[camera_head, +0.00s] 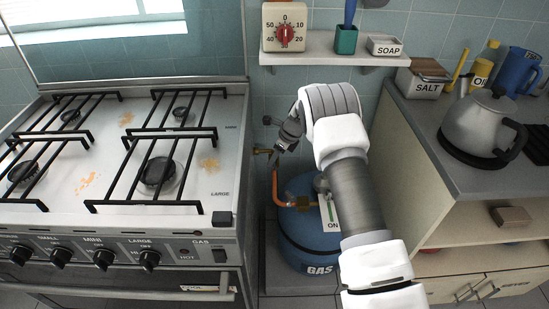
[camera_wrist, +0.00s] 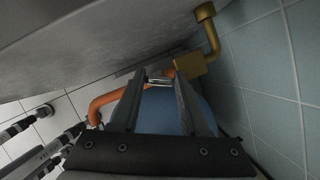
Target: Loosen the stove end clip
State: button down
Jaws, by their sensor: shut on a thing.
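My gripper (camera_head: 277,150) is beside the right side of the stove, at the upper end of the orange hose (camera_head: 275,187). In the wrist view its two fingers (camera_wrist: 160,79) are on either side of a small silvery stove end clip (camera_wrist: 159,83), and the gripper is shut on it. The clip sits where the orange hose (camera_wrist: 103,103) meets the brass elbow fitting (camera_wrist: 190,66). The clip's screw or tabs are too small to make out. In the head view the gripper hides the clip, and part of the brass fitting (camera_head: 262,152) shows.
A blue gas bottle (camera_head: 300,246) marked GAS, with an ON label, stands between the stove (camera_head: 200,185) and the cabinet (camera_head: 432,160). The gap is narrow. Above is a shelf (camera_head: 325,52) with a timer (camera_head: 284,28). A kettle (camera_head: 478,125) stands on the right counter.

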jog(key=n+g+b, duration=0.1)
jog(key=n, duration=0.2)
jog(key=n+g+b, duration=0.1)
jog(key=n, duration=0.2)
jog(key=shift+w+f+y, duration=0.15)
jog(key=shift+f+y, duration=0.05)
jog(key=shift+y, duration=0.1)
jog(key=shift+r+n+g+b, duration=0.1)
jog(key=shift+n+g+b, duration=0.8)
jog(key=shift+n+b, duration=0.75)
jog(key=shift+r+n, duration=0.1)
jog(key=shift+n, duration=0.55)
jog(key=shift+c, duration=2)
grip_release()
jog(key=shift+r+m+p, duration=0.15)
jog(key=shift+m+p, duration=0.15)
jog(key=shift+p, duration=0.1)
